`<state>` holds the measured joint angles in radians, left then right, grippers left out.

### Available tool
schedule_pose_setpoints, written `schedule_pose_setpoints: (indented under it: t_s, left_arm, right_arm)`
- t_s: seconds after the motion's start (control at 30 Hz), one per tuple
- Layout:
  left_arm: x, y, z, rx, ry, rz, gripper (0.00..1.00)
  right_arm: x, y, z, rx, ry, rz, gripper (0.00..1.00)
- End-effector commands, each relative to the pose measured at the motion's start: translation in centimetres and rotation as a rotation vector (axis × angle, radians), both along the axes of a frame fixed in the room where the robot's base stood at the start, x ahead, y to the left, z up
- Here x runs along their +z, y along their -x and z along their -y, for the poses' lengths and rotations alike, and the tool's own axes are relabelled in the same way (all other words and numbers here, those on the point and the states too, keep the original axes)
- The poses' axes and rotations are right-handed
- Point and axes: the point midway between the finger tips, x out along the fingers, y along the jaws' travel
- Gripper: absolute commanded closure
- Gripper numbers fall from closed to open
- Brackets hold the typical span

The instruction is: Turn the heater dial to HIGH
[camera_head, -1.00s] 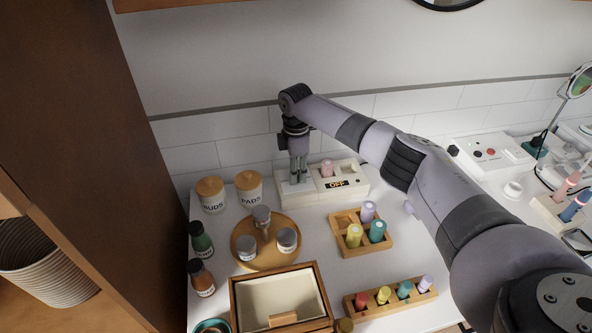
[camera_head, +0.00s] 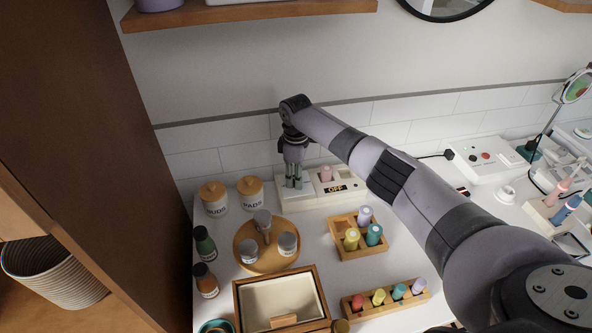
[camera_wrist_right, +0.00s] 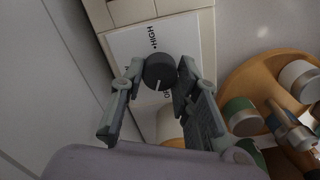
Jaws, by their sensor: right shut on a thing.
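The heater is a white box (camera_head: 357,199) against the tiled wall in the head view, with a dark display (camera_head: 336,189) reading OFF. My right gripper (camera_head: 293,184) points down at its left part. In the right wrist view, the right gripper (camera_wrist_right: 160,74) is shut on the round dark dial (camera_wrist_right: 159,66), a finger on each side. The dial's white pointer line faces the lower edge of the picture, away from the HIGH label (camera_wrist_right: 149,37). Another label below the dial is partly hidden by a finger. My left gripper is not in view.
Two wood-lidded jars (camera_head: 250,193) stand left of the heater. A round wooden tray (camera_head: 245,257) with small jars, a wooden bottle rack (camera_head: 345,250) and an open box (camera_head: 281,300) stand in front. A shelf (camera_head: 250,14) hangs above.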

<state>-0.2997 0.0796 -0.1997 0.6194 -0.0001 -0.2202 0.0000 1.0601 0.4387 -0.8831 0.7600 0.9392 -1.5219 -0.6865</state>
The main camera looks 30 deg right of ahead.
Motion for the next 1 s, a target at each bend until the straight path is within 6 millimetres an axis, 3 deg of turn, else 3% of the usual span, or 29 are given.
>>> schedule_pose_setpoints:
  t_s: [0.3, 1.0]
  left_arm:
    - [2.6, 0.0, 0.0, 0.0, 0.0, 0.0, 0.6]
    - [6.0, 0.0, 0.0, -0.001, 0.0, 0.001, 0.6]
  right_arm:
    - [0.4, 0.0, -0.1, -0.301, -0.001, 0.0, 0.99]
    - [0.3, -0.1, -0.1, -0.965, -0.001, 0.0, 0.99]
